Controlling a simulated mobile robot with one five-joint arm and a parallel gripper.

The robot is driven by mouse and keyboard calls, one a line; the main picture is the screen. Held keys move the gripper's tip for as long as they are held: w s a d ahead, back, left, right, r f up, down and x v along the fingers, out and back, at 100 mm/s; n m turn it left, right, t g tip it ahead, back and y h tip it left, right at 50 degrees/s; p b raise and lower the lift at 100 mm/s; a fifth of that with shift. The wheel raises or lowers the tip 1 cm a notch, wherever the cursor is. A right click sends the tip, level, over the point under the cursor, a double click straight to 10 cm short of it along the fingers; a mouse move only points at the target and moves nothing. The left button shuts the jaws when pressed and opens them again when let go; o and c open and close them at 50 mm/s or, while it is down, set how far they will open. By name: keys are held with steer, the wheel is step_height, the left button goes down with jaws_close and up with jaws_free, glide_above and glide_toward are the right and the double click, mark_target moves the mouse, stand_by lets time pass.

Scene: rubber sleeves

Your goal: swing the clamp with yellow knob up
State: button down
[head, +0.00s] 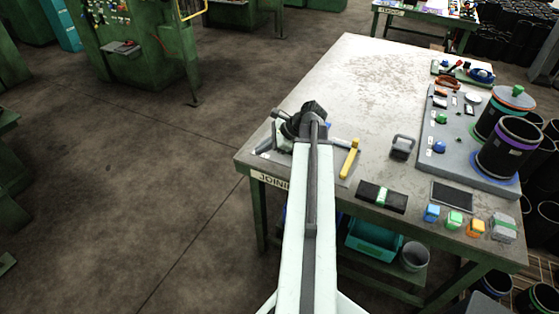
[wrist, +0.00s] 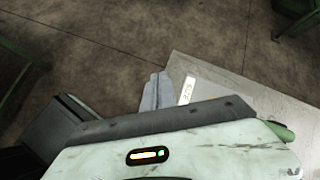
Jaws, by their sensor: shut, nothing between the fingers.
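A yellow bar-like part (head: 350,159) stands out at the near left corner of the workbench, just right of my arm. It looks like the yellow part of the clamp, but its knob shape and swing position are too small to tell. My arm hides much of the fixture beside it. My gripper (head: 264,149) is left of the yellow part and apart from it, over the bench's left corner. In the wrist view its grey fingers (wrist: 156,92) are together and empty, beside the bench edge.
The workbench (head: 350,85) has free room at its back left. A black case with a green band (head: 382,197), a dark padlock-shaped block (head: 402,146) and several small coloured blocks stand to the right. A grey board with black cylinders (head: 507,148) fills the right side.

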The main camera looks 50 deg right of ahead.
mark_target(279, 155)
steer(key=s+d+m+t, duration=0.1)
steer(key=s+d+m, duration=0.1)
steer(key=d, duration=0.1)
steer(key=s+d+m+t+h+b, duration=0.1)
steer(key=s+d+m, duration=0.1)
steer(key=s+d, duration=0.1)
steer(key=s+d+m+t+b, duration=0.1)
steer(key=s+d+m, duration=0.2)
steer(key=d, duration=0.2)
steer(key=shift+s+r, duration=0.1)
steer(key=shift+r, duration=0.05)
steer(key=b+x, duration=0.2)
steer(key=x, duration=0.2)
steer(key=b+x, duration=0.3)
steer(key=x, duration=0.2)
steer(key=shift+w+d+f, duration=0.1)
steer(key=shift+w+f, duration=0.15)
steer(key=shift+w, duration=0.05)
steer(key=shift+w+b, duration=0.25)
steer(key=shift+b, duration=0.05)
